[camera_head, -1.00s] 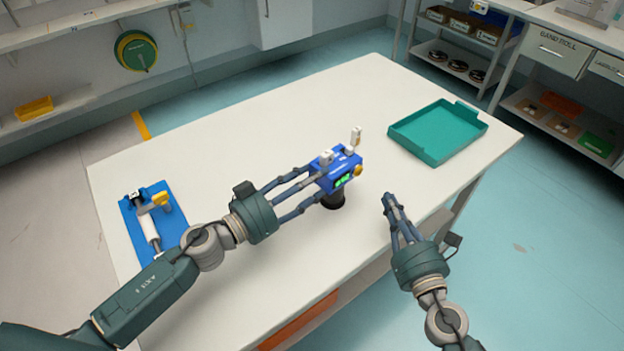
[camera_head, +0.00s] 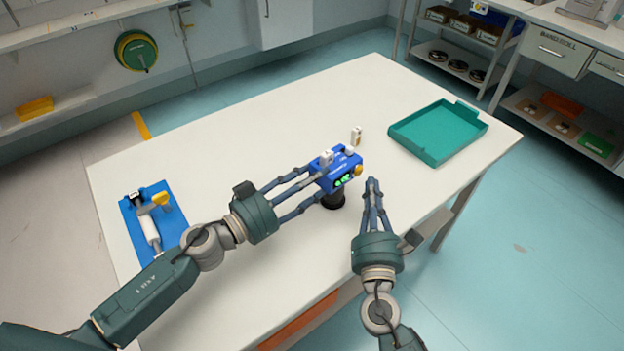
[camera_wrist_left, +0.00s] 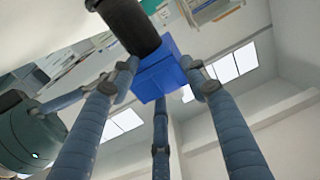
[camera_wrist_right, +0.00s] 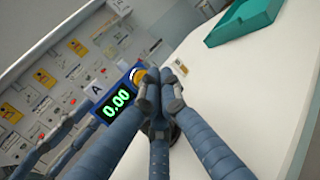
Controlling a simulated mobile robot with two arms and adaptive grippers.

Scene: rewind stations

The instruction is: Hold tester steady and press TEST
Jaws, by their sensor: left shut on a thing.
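The blue tester (camera_head: 335,183) sits on a black round stand (camera_head: 334,201) near the table's middle. My left gripper (camera_head: 318,182) is shut on it from the left, and its fingers flank the blue body (camera_wrist_left: 157,75) in the left wrist view. The tester's green display (camera_wrist_right: 117,101) reads 0.00 in the right wrist view. A yellow round button (camera_wrist_right: 138,74) is on the tester's face beside the display. My right gripper (camera_head: 372,184) has its fingertips together, empty, just right of the button. I cannot tell whether they touch it; the TEST lettering is not readable.
A teal tray (camera_head: 440,151) lies at the table's right, and a blue fixture board (camera_head: 171,224) with a roller and yellow handle at the left.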

